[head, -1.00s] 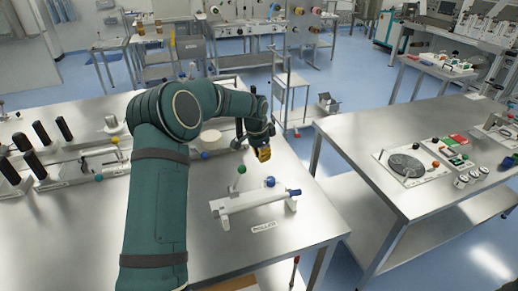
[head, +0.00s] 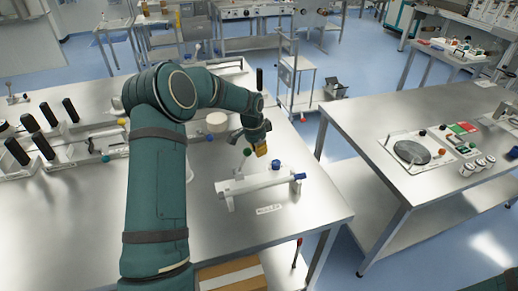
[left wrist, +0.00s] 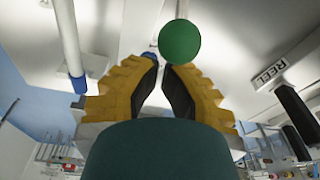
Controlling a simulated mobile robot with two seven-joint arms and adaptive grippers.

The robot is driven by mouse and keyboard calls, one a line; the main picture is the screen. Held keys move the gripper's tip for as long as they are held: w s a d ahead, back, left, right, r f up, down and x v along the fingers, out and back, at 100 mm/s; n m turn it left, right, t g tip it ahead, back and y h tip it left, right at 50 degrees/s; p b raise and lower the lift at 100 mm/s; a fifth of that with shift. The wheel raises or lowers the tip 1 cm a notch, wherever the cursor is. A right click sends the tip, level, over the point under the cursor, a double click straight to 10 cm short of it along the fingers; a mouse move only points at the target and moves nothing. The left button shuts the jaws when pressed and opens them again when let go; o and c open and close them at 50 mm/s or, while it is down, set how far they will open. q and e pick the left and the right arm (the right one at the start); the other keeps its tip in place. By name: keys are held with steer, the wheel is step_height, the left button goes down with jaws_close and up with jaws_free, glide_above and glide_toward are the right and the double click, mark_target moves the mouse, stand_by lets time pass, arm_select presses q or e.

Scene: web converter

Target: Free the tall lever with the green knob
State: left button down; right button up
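The green knob (head: 247,152) tops a tall lever on a white fixture (head: 250,188) on the metal table. It also shows in the left wrist view (left wrist: 179,43), just past the fingertips, on a pale shaft. My left gripper (head: 261,149), with yellow fingers, is close to the right of the green knob in the head view. In the left wrist view (left wrist: 160,68) its fingers are partly open, with an empty gap between them that narrows toward the tips. Contact with the knob cannot be made out. My right gripper is not in view.
A blue knob (head: 276,164) and a rod with a blue end (head: 299,177) are on the same fixture. A label (head: 269,209) lies in front. A second table (head: 380,185) is across a gap to the right.

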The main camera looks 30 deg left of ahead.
arm_select(q)
steer(key=shift+a, duration=0.15)
steer(key=shift+s+a+r+t+h, duration=0.1)
steer(key=shift+s+r+t+h, duration=0.1)
steer(key=shift+s+t+h, duration=0.15)
